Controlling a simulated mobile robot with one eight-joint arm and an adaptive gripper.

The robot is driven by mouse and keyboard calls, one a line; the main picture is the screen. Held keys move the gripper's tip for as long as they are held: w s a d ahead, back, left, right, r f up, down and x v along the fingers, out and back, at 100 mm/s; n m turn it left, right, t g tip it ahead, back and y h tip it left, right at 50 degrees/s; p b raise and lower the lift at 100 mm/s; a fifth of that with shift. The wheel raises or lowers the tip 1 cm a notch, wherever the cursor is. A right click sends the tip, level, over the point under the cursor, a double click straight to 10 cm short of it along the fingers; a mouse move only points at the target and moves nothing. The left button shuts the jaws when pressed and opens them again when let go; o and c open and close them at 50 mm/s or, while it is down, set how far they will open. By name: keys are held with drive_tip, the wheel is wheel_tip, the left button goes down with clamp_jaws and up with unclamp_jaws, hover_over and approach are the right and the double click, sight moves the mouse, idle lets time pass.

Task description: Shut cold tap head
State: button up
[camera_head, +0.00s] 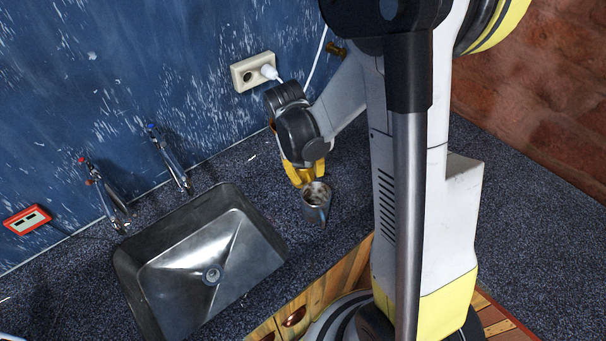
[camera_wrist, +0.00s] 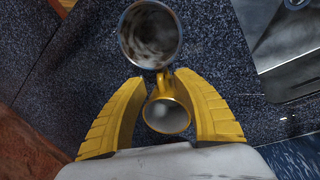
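The cold tap (camera_head: 168,155), with a blue-marked head (camera_head: 150,127), stands at the sink's back right in the head view. A red-marked tap (camera_head: 103,195) stands left of it. My gripper (camera_head: 305,174) is well to the right of both taps, low over the counter beside a metal mug (camera_head: 316,205). In the wrist view my yellow fingers (camera_wrist: 162,80) are apart, with a gold-tinted rounded piece (camera_wrist: 167,114) between them, next to the mug (camera_wrist: 150,36). I cannot tell whether the fingers touch it. Neither tap is clearly visible in the wrist view.
The steel sink (camera_head: 145,275) is set into the dark speckled counter (camera_head: 345,190). A wall socket (camera_head: 248,73) with a white plug and cable is above my gripper. A red-framed socket (camera_head: 27,220) is at the far left. The counter between mug and cold tap looks clear.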

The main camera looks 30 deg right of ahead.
drive_tip(key=f, duration=0.3)
drive_tip(key=shift+d+b, duration=0.3)
drive_tip(key=shift+b, duration=0.05)
drive_tip(key=shift+r, duration=0.1)
drive_tip(key=shift+c, duration=0.5)
clamp_jaws()
drive_tip(key=shift+r, duration=0.15)
